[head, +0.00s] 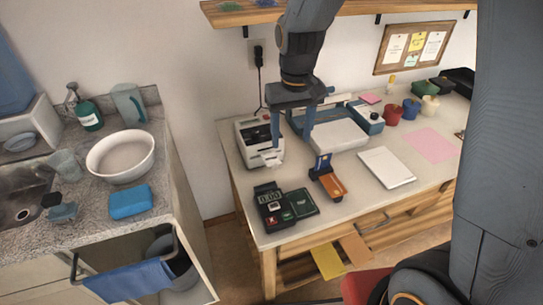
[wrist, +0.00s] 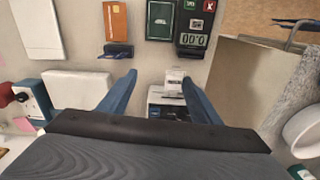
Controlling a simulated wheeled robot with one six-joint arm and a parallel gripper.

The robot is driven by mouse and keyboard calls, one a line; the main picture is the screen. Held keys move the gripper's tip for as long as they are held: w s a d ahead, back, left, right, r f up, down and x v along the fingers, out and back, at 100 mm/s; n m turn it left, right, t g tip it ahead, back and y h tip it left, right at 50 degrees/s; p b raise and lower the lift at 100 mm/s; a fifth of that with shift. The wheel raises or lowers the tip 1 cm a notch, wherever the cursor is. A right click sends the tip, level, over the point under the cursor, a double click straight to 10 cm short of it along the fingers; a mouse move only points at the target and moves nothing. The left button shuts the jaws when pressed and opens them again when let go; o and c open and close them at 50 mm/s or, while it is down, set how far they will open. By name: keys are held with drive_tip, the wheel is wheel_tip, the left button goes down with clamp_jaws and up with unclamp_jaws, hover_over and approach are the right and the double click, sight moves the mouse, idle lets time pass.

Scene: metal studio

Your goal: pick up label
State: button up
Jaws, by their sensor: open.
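A white label printer (head: 246,136) with a dark top window stands at the back left of the desk. A small white piece at its front, which looks like the label (wrist: 175,74), shows in the wrist view close to the right fingertip. In the wrist view my gripper (wrist: 159,77) is open with nothing held, and the printer (wrist: 168,95) shows partly behind the fingers.
A white pad (head: 387,167) lies further right. A counter with a white bowl (head: 121,155) is at left.

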hover_over(271, 159)
drive_tip(key=shift+n, duration=0.4)
drive_tip(key=shift+f+p, duration=1.5)
drive_tip(key=shift+f, duration=2.7)
drive_tip(key=shift+f, duration=0.25)
drive_tip(key=c, duration=1.2)
